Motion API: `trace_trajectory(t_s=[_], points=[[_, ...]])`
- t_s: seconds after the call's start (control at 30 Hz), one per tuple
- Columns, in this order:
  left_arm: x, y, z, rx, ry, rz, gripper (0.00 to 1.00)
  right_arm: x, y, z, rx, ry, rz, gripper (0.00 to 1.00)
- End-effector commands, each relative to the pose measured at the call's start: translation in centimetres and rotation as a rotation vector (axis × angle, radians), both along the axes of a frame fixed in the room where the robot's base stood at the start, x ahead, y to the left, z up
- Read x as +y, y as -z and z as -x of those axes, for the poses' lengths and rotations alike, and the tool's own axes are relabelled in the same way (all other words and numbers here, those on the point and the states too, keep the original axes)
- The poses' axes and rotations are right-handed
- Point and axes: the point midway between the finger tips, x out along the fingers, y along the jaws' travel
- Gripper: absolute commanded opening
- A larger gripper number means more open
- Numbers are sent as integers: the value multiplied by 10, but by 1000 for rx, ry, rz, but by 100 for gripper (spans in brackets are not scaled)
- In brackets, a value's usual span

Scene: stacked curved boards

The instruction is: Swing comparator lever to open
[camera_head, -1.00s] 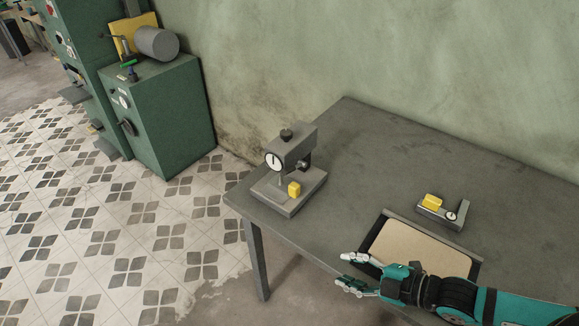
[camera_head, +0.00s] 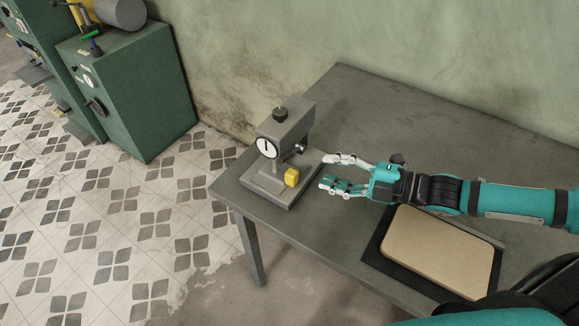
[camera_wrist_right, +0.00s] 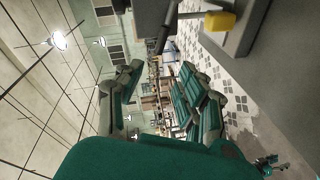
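A yellow block (camera_head: 291,177) sits on the base and also shows in the right wrist view (camera_wrist_right: 219,22). My right gripper (camera_head: 326,172) is open and empty, just right of the stand, fingers pointing at it. I see no contact. My left gripper is out of view.
The grey table (camera_head: 375,115) is clear behind my right arm. A tan board (camera_head: 440,250) lies on a dark tray (camera_head: 375,262) in front of the arm. A green cabinet (camera_head: 130,95) stands on the tiled floor at the left. The wall borders the table's back.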

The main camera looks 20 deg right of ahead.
Motion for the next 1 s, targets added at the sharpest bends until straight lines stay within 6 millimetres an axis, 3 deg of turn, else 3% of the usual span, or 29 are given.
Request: trace_trajectory(t_s=[0.1, 0.23, 0.33, 0.63, 1.0], points=[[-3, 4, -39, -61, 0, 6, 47, 12, 0, -10, -7, -2, -4, 38], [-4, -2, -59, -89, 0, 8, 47, 22, 0, -21, -6, 2, -5, 38], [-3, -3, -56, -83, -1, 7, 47, 33, 2, -29, -6, -3, -4, 38], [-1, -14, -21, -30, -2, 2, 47, 65, 9, -58, -3, 0, -3, 38], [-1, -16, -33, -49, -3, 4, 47, 75, 14, -66, 0, -2, -1, 38]])
